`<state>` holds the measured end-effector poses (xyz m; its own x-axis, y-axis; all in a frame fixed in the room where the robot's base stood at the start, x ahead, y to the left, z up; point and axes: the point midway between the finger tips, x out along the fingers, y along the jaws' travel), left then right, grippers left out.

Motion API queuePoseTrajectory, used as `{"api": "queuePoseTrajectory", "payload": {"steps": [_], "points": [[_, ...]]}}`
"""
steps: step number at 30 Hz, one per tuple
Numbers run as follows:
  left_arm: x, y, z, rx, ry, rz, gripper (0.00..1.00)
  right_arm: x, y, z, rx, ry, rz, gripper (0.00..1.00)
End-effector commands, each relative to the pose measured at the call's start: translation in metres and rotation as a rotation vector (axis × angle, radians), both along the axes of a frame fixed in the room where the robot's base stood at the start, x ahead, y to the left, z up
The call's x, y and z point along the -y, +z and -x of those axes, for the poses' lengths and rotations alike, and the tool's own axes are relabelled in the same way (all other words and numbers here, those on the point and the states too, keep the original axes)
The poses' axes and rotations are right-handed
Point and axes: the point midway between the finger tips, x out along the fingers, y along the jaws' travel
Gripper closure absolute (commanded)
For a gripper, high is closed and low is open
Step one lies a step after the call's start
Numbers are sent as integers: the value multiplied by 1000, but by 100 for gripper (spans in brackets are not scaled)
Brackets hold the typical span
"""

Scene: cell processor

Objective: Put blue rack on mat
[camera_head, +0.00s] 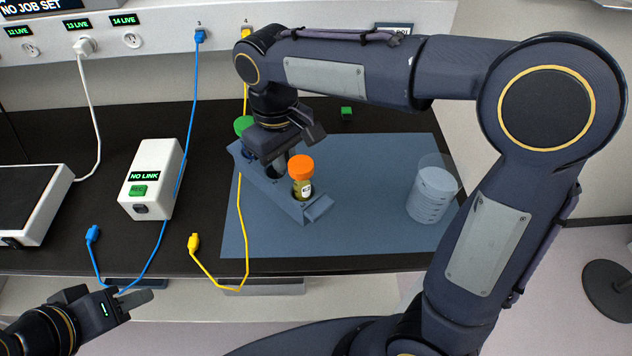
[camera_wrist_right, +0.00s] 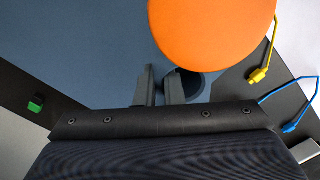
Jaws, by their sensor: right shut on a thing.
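The blue rack (camera_head: 313,211) is long and narrow and lies over the left part of the blue-grey mat (camera_head: 375,165). It holds an orange-capped tube (camera_head: 301,180) at its near end; the orange cap (camera_wrist_right: 212,30) fills the top of the right wrist view. A green cap (camera_head: 242,124) shows at its far end. My right gripper (camera_head: 281,165) reaches down and is shut on the rack's middle; its fingers (camera_wrist_right: 168,88) show below the cap in the wrist view. Whether the rack touches the mat is unclear. My left gripper (camera_head: 136,298) is low at the left, away from the rack, its opening unclear.
A white NO LINK box (camera_head: 152,180) stands left of the mat. A yellow cable (camera_head: 243,225) crosses the mat's left edge; a blue cable (camera_head: 186,140) runs beside it. A small green block (camera_head: 346,113) sits behind.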

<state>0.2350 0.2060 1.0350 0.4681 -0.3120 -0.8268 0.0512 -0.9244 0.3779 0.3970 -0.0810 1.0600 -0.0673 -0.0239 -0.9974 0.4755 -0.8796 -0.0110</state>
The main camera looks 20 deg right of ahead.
Motion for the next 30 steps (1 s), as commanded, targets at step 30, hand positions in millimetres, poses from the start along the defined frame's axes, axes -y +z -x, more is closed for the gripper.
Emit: {"api": "queuePoseTrajectory", "payload": {"steps": [30], "points": [[0, 2, 0, 0, 0, 0, 64, 55, -93, -4, -1, 2, 0, 87]]}}
